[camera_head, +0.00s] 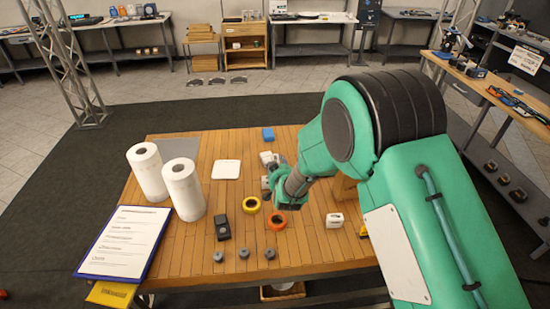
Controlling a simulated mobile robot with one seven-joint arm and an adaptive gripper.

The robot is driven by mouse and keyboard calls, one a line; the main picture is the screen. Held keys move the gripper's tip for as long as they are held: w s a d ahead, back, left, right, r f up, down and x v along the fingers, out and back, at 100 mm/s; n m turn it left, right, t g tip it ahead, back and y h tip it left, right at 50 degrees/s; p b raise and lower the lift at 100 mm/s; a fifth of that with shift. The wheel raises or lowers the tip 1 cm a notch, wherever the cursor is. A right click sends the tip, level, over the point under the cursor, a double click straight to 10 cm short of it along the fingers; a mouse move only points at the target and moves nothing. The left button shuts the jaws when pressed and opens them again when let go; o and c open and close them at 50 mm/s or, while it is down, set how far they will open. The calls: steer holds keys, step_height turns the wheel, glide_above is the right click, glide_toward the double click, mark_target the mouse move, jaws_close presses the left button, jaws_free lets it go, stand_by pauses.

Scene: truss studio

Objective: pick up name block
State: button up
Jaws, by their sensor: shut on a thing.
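My gripper (268,183) is low over the middle of the wooden table, beyond the orange tape ring. It is small in this view and partly hidden by my own wrist. It is shut on a small pale block (265,182), of which only a bit shows. I cannot read any name on it or tell whether it is clear of the table. Another pale block (266,158) is just beyond the gripper. A white block with dark marks (335,220) stands apart at the right of the table.
The front right is fairly clear.

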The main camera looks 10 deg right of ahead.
mark_target(268, 159)
steer(key=s, duration=0.6)
steer(key=shift+s+d+r, duration=0.25)
steer(key=shift+d+r, duration=0.1)
steer(key=shift+d, duration=0.1)
steer(key=shift+w+r, duration=0.1)
steer(key=shift+w, duration=0.1)
steer(key=w+m+h+p, duration=0.1)
steer(key=m+h, duration=0.1)
steer(key=r+m+g+h+p, duration=0.1)
steer(key=m+h, duration=0.1)
steer(key=w+a+m+g+h+p, duration=0.1)
steer(key=m+h, duration=0.1)
steer(key=h, duration=0.1)
steer(key=shift+w+r+m, duration=0.25)
steer(key=shift+w+m, duration=0.05)
steer(key=shift+s+a+f+m+g+h+p, duration=0.1)
steer(key=shift+s+a+f+m+g+h, duration=0.15)
steer(key=shift+s+m+h, duration=0.2)
steer(key=shift+s+a+f+m+g+h+p, duration=0.1)
steer(key=shift+s+a+f+m+g+h, duration=0.1)
steer(key=shift+s+f+m+g+h, duration=0.2)
steer(key=shift+s+a+f+m+g+h+p, duration=0.15)
steer(key=shift+s+a+m+g+h, duration=0.15)
steer(key=shift+s, duration=0.2)
steer(key=shift+c, duration=0.2)
steer(key=shift+w+d, duration=0.1)
steer(key=shift+w, duration=0.05)
